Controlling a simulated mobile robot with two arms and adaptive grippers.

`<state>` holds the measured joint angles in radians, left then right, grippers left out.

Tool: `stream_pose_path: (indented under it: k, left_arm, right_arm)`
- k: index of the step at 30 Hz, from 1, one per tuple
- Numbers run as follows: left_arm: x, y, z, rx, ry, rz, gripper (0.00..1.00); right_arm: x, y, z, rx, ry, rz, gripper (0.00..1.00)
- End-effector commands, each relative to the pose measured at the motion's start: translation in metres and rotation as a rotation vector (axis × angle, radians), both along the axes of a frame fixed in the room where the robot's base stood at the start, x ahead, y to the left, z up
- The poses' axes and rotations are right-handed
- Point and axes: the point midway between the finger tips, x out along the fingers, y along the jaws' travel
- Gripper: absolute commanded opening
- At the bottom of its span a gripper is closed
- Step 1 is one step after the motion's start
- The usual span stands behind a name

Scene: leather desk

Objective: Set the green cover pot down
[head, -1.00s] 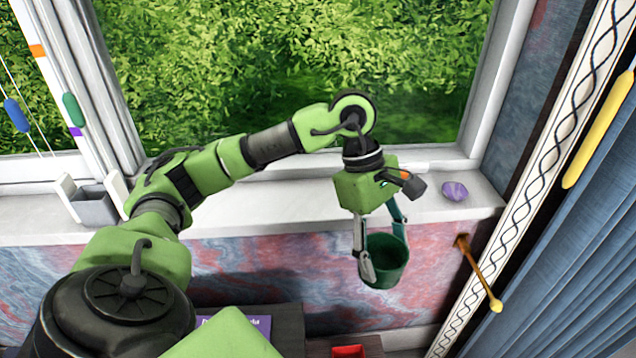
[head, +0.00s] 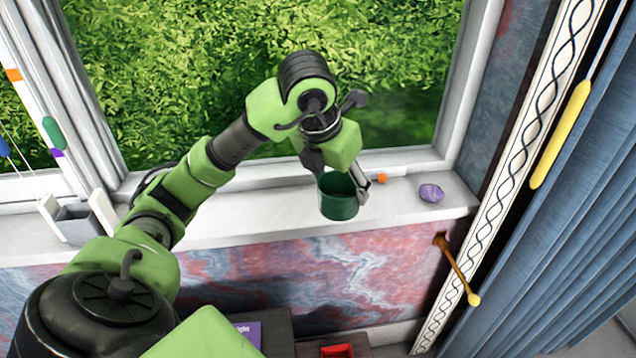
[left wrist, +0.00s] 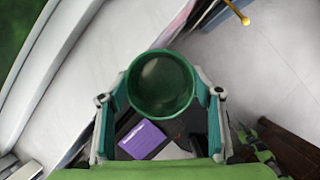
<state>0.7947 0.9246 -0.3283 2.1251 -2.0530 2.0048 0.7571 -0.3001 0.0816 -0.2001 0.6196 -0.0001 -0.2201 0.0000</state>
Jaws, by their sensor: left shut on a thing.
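The green cover pot (head: 338,205) is a dark green, round, open-topped pot, and its inside looks empty. My left gripper (head: 340,182) is shut on it, with one finger showing on the pot's right side. In the left wrist view the pot (left wrist: 162,86) sits between the two fingers (left wrist: 161,100). In the head view the pot looks nearly upright in front of the white windowsill (head: 240,222). I cannot tell whether it touches the sill.
A purple stone (head: 431,193) and a small orange thing (head: 382,178) are on the sill to the pot's right. A grey container (head: 78,222) stands at the sill's left. A yellow-tipped hook (head: 458,270) juts out near the curtain (head: 590,190). The sill left of the pot is clear.

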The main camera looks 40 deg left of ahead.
Motion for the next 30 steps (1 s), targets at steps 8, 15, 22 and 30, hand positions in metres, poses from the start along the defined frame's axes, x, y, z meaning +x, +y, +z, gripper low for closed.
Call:
stream_pose_path:
  k: [8,15,22,30]
  left_arm:
    - [0.056,0.026,-0.026,-0.003,0.009,0.003,0.34]
    - [0.096,0.043,-0.066,-0.004,0.009,0.000,0.34]
    - [0.114,0.051,-0.089,-0.002,0.003,-0.002,0.34]
    - [0.118,0.053,-0.116,-0.002,0.007,-0.003,0.34]
  right_arm:
    - [0.001,0.000,0.021,0.000,-0.002,0.000,0.40]
    - [0.001,0.000,0.036,0.000,-0.002,0.000,0.40]
    - [0.001,0.001,0.041,0.000,-0.002,0.000,0.40]
    - [0.001,0.003,0.059,0.002,-0.002,-0.001,0.40]
